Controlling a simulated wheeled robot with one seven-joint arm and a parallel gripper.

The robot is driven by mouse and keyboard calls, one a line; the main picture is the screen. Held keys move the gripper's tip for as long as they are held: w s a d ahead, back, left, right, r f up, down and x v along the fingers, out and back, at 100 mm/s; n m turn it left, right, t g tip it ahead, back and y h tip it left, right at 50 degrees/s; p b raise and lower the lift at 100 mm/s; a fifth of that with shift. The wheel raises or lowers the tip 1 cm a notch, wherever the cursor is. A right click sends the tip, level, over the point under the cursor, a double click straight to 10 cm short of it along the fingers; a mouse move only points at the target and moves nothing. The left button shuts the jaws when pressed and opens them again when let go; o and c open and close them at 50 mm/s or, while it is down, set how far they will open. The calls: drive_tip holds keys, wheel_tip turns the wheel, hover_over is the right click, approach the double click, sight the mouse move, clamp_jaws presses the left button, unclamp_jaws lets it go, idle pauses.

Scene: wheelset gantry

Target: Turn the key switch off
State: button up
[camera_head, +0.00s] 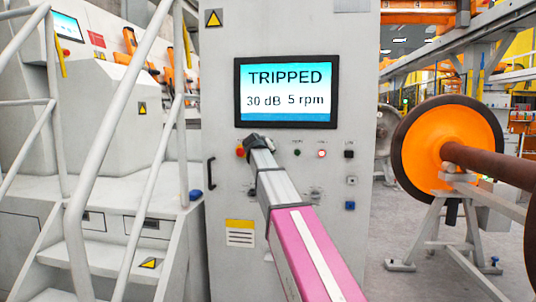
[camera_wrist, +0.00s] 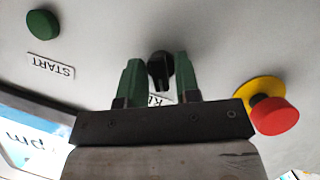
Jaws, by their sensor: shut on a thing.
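The key switch (camera_wrist: 160,66), a round black knob with a raised bar, sits on the pale cabinet face in the wrist view. My gripper (camera_wrist: 158,72) has its two green fingers on either side of the knob and is shut on it. A label below the knob is partly hidden between the fingers. In the head view my gripper (camera_head: 256,142) reaches the cabinet front (camera_head: 225,200) below the screen and hides the key switch. The screen (camera_head: 286,92) reads "TRIPPED, 30 dB, 5 rpm".
A red emergency stop on a yellow base (camera_wrist: 272,112) is close beside my gripper. A green START button (camera_wrist: 42,25) is on the other side. A lit red button (camera_head: 321,153) sits under the screen. White stair rails (camera_head: 85,170) stand left; an orange wheelset (camera_head: 425,145) stands right.

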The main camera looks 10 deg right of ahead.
idle(0.3)
drive_tip(key=o, duration=0.6)
drive_tip(key=v, duration=1)
drive_tip(key=shift+s+a, duration=0.25)
drive_tip(key=shift+s, duration=0.1)
